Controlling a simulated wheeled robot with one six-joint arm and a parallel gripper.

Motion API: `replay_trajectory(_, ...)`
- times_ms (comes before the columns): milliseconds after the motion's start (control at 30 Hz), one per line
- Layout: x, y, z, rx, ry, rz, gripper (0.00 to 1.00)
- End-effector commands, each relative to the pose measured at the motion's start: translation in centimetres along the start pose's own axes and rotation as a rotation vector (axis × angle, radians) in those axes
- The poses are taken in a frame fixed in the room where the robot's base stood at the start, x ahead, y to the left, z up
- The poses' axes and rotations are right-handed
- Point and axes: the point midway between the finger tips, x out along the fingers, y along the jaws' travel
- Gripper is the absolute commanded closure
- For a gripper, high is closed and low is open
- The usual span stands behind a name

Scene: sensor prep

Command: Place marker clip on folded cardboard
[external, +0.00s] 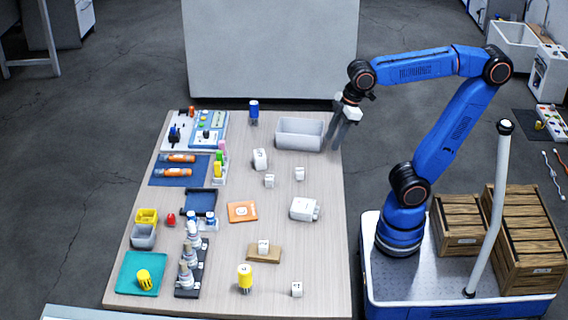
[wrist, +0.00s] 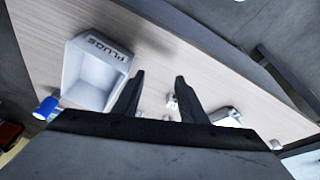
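The folded cardboard (external: 277,258) is a flat brown piece near the front middle of the table. A small white block-like piece (external: 263,246) sits on it and may be the marker clip, but similar white pieces lie elsewhere, so I cannot tell. My gripper (external: 338,142) is raised near the table's back right edge, right of the grey bin, far from the cardboard. In the wrist view its two fingers (wrist: 154,84) are apart with nothing held between them. The cardboard is not recognisable in the wrist view.
The grey bin (external: 300,147), marked PLUGS in the wrist view (wrist: 97,45), stands at the back. Small white pieces (external: 269,181) (external: 299,174) (external: 297,289), a white adapter (external: 304,209), an orange card (external: 243,211) and a yellow cylinder (external: 245,279) are spread about. Trays crowd the left side.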

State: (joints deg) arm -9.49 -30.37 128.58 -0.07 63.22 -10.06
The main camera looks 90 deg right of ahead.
Motion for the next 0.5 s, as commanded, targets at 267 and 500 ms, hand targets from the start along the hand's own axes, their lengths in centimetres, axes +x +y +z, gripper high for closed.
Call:
replay_trajectory(267, 3.7, 1.3, 9.7, 0.239, 0.060, 0.050, 0.62)
replay_trajectory(500, 5.4, 1.3, 12.9, 0.324, 0.084, 0.066, 0.62)
